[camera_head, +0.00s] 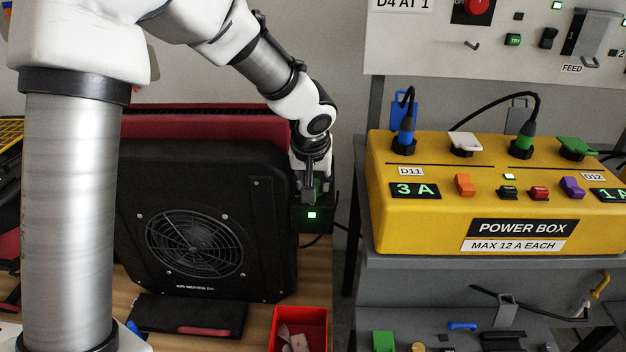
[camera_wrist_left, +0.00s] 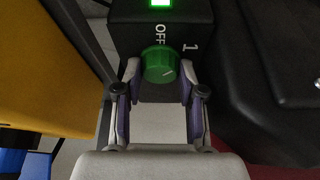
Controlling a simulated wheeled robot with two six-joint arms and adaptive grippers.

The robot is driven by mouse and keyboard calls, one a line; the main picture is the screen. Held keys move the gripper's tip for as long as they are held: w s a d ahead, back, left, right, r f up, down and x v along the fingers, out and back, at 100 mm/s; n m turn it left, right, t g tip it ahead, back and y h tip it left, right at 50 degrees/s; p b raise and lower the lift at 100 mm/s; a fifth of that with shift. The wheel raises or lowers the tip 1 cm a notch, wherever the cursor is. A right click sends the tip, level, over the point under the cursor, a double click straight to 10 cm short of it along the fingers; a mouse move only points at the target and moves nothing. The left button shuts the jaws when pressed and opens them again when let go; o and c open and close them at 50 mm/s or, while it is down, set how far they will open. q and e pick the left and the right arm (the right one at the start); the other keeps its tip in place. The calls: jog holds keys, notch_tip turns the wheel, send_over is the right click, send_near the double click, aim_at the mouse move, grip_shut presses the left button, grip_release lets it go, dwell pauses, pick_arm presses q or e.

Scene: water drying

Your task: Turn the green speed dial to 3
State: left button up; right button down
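The green speed dial (camera_wrist_left: 158,65) is a round ribbed knob on a black control box (camera_wrist_left: 195,22). In the head view my left gripper (camera_head: 312,190) is at the box on the right side of the black air mover (camera_head: 270,225) and mostly hides the dial. My right gripper is not in view.
A green light (camera_head: 312,215) glows on the control box. A yellow power box (camera_head: 420,235) stands to the right on a grey stand (camera_head: 400,262). A red bin (camera_head: 285,320) is below, in front of the air mover. A black cable hangs behind the control box.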

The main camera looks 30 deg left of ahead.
pick_arm(q)
jog(key=o, duration=0.3)
jog(key=shift+o, duration=0.2)
jog(key=shift+d, duration=0.1)
